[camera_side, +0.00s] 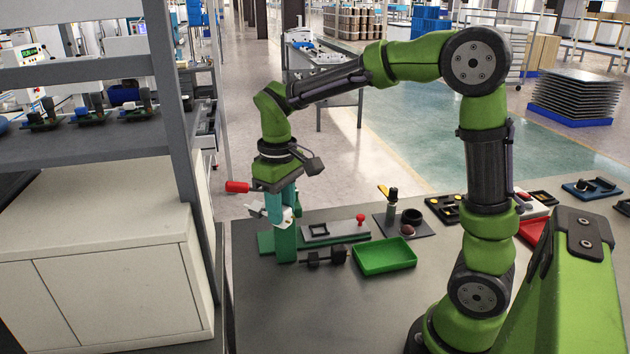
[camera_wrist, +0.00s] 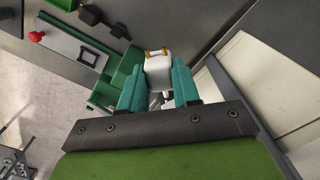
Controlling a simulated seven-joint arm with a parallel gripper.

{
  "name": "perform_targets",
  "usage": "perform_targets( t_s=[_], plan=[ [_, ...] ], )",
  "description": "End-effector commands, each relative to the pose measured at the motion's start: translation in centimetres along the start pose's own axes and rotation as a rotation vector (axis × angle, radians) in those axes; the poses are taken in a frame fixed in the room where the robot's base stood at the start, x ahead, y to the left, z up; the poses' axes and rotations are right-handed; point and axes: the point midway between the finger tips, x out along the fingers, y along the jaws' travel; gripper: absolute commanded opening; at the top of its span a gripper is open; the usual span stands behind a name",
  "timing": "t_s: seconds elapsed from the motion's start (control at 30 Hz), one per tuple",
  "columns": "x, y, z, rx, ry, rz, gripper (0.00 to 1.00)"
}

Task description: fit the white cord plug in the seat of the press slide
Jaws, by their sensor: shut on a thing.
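The white cord plug (camera_wrist: 157,68), with brass-coloured prongs at its far end, is between the two teal fingers of my gripper (camera_wrist: 158,78) in the wrist view. My gripper (camera_side: 279,210) is shut on it; in the side view it is pointing down at the left end of the press, partly overlapping the press's green upright (camera_side: 285,244). The press slide (camera_side: 338,230) is a grey plate on a green base, with a black square frame (camera_side: 319,230), seemingly the seat, and a red knob (camera_side: 360,218). In the wrist view the slide (camera_wrist: 70,43) lies left of the plug, apart from it.
A black dumbbell-shaped part (camera_side: 324,256) lies in front of the press. A green tray (camera_side: 385,256) and a dark stand (camera_side: 403,222) are to its right. A red handle (camera_side: 237,187) sticks out left of my gripper. A shelf and cabinet (camera_side: 110,260) stand close on the left.

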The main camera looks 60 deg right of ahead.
Motion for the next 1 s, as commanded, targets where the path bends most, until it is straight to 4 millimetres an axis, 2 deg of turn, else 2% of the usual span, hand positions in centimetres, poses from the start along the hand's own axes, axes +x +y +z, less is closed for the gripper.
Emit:
perform_targets(
  t_s=[0.47,0.57,0.73,0.77,1.0],
  plan=[
    [-0.3,0.0,-0.1,0.0,0.003,0.0,0.0],
    [-1.5,0.0,-0.1,0.001,0.006,0.001,0.0],
    [-5.0,0.0,-0.1,0.0,0.008,0.0,0.0],
    [-5.4,0.2,-0.1,-0.002,0.006,0.0,0.0],
    [-5.1,5.1,-1.0,-0.158,0.001,0.0,0.0]
  ],
)
